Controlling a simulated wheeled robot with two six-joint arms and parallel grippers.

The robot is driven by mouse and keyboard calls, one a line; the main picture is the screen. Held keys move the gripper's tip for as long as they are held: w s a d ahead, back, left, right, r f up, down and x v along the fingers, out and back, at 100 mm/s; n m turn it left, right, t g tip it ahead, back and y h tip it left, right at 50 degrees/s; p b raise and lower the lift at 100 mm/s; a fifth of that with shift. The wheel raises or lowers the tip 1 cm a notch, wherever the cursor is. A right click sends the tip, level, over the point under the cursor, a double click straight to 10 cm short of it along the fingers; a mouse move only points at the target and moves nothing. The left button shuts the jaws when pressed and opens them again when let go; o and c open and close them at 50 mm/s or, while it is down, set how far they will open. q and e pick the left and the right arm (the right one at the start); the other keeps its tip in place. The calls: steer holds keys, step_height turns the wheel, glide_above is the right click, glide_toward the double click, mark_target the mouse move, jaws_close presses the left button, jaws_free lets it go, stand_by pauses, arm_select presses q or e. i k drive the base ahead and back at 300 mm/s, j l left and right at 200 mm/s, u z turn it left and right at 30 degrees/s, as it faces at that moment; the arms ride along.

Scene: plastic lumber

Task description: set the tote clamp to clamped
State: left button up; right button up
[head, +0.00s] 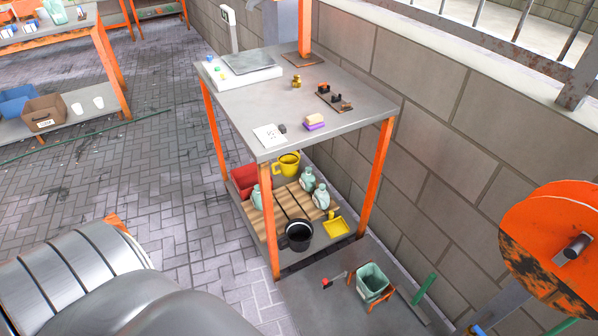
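A grey-green tote (372,280) sits low on a grey surface at the lower right, beside the front leg of the workbench. Orange bracket pieces (378,296) show against its near side. A small red-handled part (333,279) lies just left of the tote; it may be the clamp's lever, but it is too small to tell. I cannot tell whether the clamp is open or closed. Neither of my grippers shows in the head view.
A workbench (350,117) with orange legs carries a scale (250,62) and small items. Its lower shelf holds bottles, a black pot (297,236) and a yellow dustpan (335,227). A block wall (440,110) runs behind. A large orange disc (550,235) stands at right.

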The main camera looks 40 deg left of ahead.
mark_target(326, 284)
steer(key=u, duration=0.8)
steer(key=i+j+z, duration=0.3)
steer(key=j, duration=1.3)
steer(key=k+j+z, duration=0.1)
steer(key=j+z, duration=0.2)
steer(key=j, duration=1.25)
